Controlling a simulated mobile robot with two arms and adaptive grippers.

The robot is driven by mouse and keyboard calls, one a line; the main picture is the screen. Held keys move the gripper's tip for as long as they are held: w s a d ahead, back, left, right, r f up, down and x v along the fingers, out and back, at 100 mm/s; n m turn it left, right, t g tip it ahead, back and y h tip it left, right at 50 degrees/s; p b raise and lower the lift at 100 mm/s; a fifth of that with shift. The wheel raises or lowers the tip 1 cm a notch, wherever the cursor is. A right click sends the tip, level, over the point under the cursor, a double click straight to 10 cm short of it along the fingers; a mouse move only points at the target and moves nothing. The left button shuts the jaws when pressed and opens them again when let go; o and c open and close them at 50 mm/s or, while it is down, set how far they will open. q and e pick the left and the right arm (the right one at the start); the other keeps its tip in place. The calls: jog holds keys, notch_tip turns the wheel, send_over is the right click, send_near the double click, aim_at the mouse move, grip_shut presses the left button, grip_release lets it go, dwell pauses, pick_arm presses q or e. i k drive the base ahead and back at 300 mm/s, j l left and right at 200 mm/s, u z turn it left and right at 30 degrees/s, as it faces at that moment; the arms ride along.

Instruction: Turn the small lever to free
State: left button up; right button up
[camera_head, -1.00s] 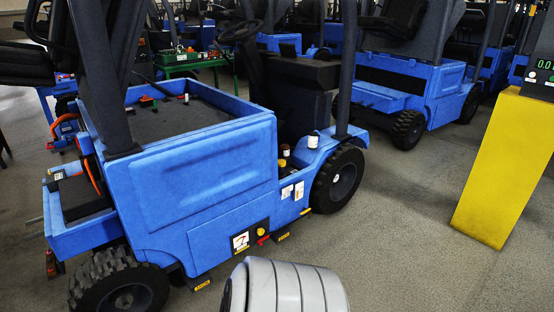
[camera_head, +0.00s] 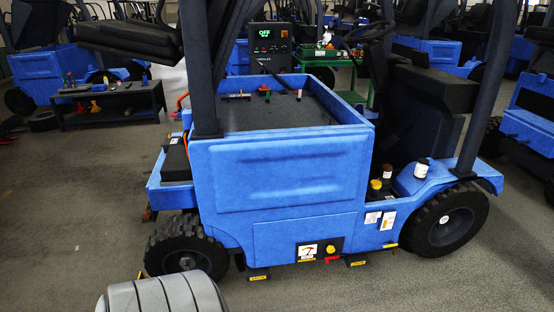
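A blue forklift (camera_head: 280,180) fills the middle of the head view. Low on its side is a dark panel with a pictogram label (camera_head: 307,252), a round yellow knob (camera_head: 331,249) and a small red lever (camera_head: 333,260) lying roughly level just below the knob. The lever is too small in view to tell its exact setting. On the dark top deck lies a small part with a red and green tip (camera_head: 265,92). Neither of my grippers is in view.
A black low table (camera_head: 109,105) with small coloured items stands at the left. A control box reading OFF (camera_head: 264,48) and a green-framed table (camera_head: 359,95) stand behind the forklift. More blue forklifts fill the back and right.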

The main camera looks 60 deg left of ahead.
aim_at(337, 254)
jog(key=i+u, duration=0.1)
jog(key=u, duration=0.4)
jog(key=i+u, duration=0.1)
jog(key=u, duration=0.35)
jog(key=i+u, duration=0.15)
jog(key=u, duration=0.35)
jog(key=i+u, duration=0.1)
jog(key=u, duration=0.35)
